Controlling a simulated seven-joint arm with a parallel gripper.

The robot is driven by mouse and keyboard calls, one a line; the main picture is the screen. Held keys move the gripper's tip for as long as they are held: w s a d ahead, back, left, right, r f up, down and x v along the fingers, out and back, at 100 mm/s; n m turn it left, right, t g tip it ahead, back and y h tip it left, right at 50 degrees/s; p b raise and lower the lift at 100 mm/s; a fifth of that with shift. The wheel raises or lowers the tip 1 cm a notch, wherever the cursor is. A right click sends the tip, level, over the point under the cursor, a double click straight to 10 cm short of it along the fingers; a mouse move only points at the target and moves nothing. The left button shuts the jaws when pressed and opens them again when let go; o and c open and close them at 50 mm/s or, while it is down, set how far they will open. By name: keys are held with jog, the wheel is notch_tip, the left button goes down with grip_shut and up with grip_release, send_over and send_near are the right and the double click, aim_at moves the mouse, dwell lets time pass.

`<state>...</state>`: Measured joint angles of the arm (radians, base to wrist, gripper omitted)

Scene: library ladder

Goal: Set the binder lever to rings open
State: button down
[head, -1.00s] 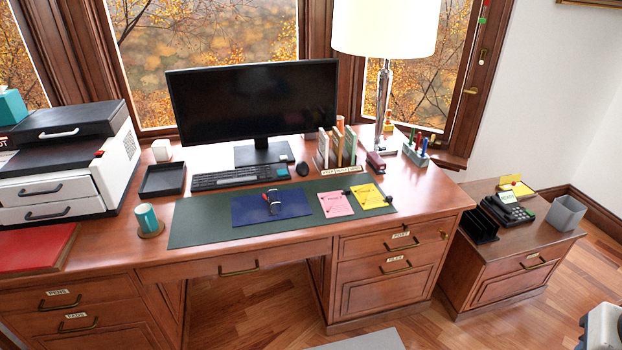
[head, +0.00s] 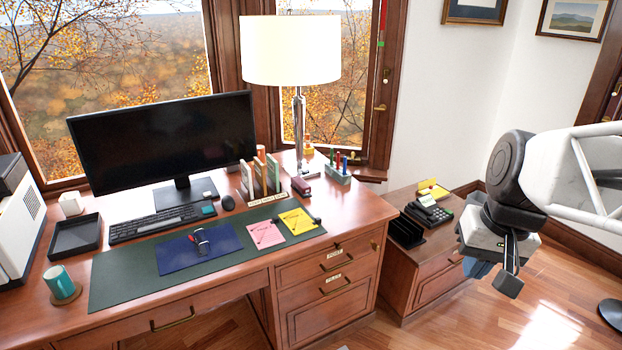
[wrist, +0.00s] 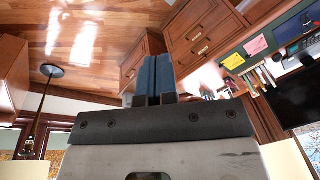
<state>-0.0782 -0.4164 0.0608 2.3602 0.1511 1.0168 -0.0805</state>
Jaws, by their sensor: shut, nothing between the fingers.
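A blue flat binder (head: 187,256) lies open on the dark green desk mat (head: 122,280). Its small metal ring mechanism with a lever (head: 201,240), partly red, stands at its middle. The lever's setting is too small to tell. My gripper (head: 495,277) hangs at the right of the head view, out over the floor and well away from the desk and the binder. In the wrist view its blue-grey fingers (wrist: 154,80) are together with nothing between them.
Pink (head: 265,234) and yellow (head: 298,221) notes lie right of the binder. A monitor (head: 165,143), keyboard (head: 162,221), upright books (head: 262,176) and lamp (head: 291,50) stand behind. A mug (head: 59,281) is at left. A low cabinet (head: 400,285) stands between desk and gripper.

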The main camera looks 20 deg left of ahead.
aim_at(191, 237)
jog(key=w+a+f+n+g+y, duration=0.2)
jog(key=w+a+g, duration=0.1)
jog(key=w+a, duration=1.2)
jog(key=w+a+f+n+g+y, duration=0.2)
jog(key=w+a+y, duration=0.1)
jog(key=w+a, duration=1.15)
jog(key=w+a+f+n+g+y, duration=0.1)
jog(key=w+a+f+g, duration=0.1)
jog(key=a+f, duration=0.6)
jog(key=w+a+f+n+g+y, duration=0.1)
jog(key=w+a+f, duration=0.3)
jog(key=a, duration=1.3)
jog(key=w+a+f+n+g, duration=0.2)
jog(key=a+f, duration=1.1)
jog(key=shift+w+a+g+y, duration=0.15)
jog(key=shift+w+g+y, duration=0.25)
jog(key=shift+f, duration=0.1)
jog(key=x, duration=1.4)
